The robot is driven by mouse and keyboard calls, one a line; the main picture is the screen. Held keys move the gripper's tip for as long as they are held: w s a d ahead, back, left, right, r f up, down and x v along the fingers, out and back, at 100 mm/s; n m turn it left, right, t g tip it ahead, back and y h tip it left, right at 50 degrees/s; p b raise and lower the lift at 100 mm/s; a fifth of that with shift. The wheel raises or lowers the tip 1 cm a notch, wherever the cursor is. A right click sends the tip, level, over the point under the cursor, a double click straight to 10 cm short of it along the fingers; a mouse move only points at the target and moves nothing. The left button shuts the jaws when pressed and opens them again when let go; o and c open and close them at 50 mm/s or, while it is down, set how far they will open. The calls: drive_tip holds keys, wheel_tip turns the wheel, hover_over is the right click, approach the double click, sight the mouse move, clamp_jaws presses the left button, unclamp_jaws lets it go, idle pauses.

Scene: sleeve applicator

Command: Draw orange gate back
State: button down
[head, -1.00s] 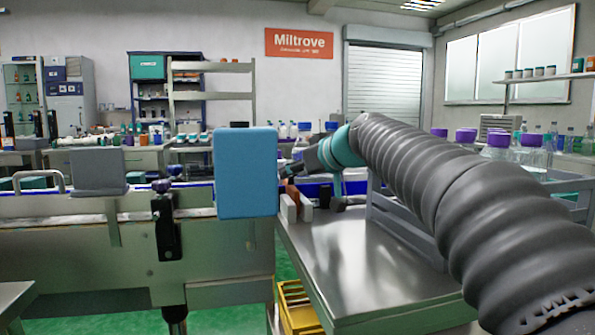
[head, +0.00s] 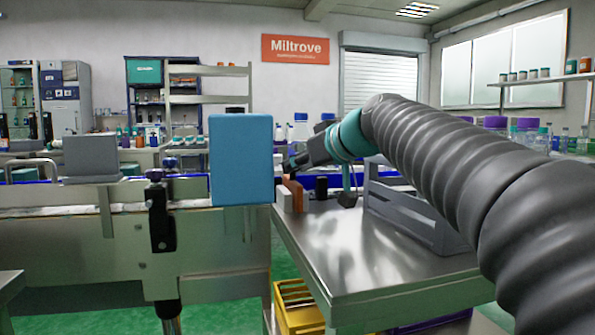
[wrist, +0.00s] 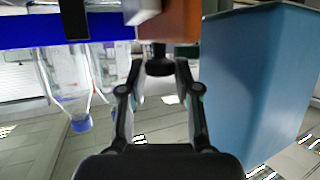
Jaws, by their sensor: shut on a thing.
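The orange gate (head: 296,195) stands upright beside a pale block (head: 283,198) at the end of the conveyor, just right of the blue box (head: 241,160). In the wrist view the orange gate (wrist: 183,20) is at the top, with a black knob (wrist: 159,66) sticking out from it. My gripper (wrist: 160,72) has its two fingers closed on this knob, one on each side. In the head view my gripper (head: 291,163) reaches in from the right at the gate; its fingertips are small and partly hidden there.
The blue box (wrist: 258,85) stands close to the right of my fingers in the wrist view. Bottles (wrist: 70,80) are on the left. A grey rack (head: 410,212) stands on the steel table (head: 350,265), whose front is clear.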

drive_tip(key=c, duration=1.1)
unclamp_jaws()
drive_tip(key=v, duration=1.2)
